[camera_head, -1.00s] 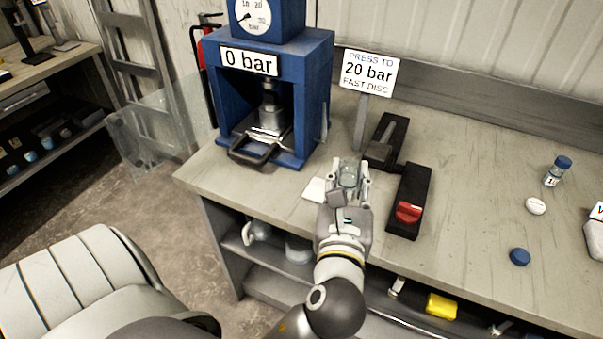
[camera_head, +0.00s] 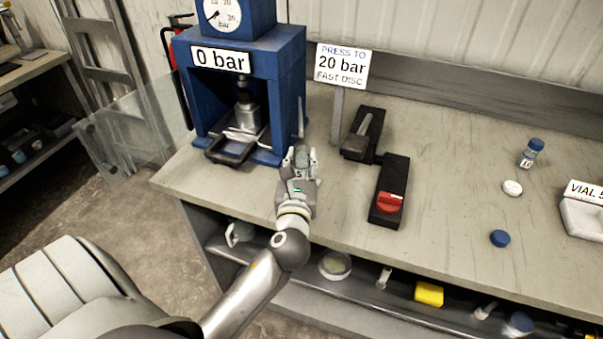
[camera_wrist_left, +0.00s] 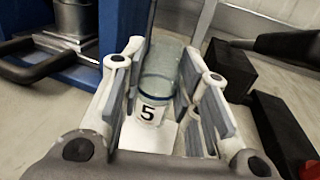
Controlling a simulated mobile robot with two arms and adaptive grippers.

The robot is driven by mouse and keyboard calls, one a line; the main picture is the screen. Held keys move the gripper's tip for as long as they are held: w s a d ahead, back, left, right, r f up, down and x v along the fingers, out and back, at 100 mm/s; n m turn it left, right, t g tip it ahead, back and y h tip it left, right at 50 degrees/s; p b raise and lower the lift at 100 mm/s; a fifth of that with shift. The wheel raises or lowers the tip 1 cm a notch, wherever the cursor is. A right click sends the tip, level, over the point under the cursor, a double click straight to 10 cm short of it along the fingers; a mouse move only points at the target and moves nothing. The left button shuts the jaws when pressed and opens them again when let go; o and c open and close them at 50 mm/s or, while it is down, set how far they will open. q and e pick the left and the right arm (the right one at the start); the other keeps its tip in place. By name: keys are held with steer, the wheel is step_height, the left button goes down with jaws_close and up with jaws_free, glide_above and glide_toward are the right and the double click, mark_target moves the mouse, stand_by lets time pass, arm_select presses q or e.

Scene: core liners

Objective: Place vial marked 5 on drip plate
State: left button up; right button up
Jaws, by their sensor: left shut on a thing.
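My left gripper (camera_head: 300,163) is shut on a clear glass vial (camera_wrist_left: 160,78) with a white label reading 5. The label faces the wrist camera, and a blue band shows just above it. In the head view the vial (camera_head: 301,156) is small between the fingers, over the bench in front of the blue press. A flat white square (camera_wrist_left: 138,136), perhaps the drip plate, shows beneath the vial and fingers in the wrist view. Whether the vial touches it I cannot tell. In the head view my gripper hides it. My right gripper is not in view.
The blue press (camera_head: 245,85), reading 0 bar, stands behind left. A black fixture with a red part (camera_head: 390,202) lies to the right. Farther right are a capped vial (camera_head: 531,153), a white cap (camera_head: 512,188), a blue cap (camera_head: 500,238) and a white tray (camera_head: 582,217).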

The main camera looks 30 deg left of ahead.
mark_target(301, 175)
arm_select(q)
step_height(301, 175, down, 3)
steer(key=shift+r, duration=0.1)
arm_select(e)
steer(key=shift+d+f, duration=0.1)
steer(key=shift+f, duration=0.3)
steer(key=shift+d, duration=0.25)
arm_select(q)
steer(key=shift+f+b, duration=0.3)
steer(key=shift+b, duration=0.05)
steer(key=o, duration=1)
steer(key=shift+c, duration=0.2)
steer(key=shift+r, duration=0.1)
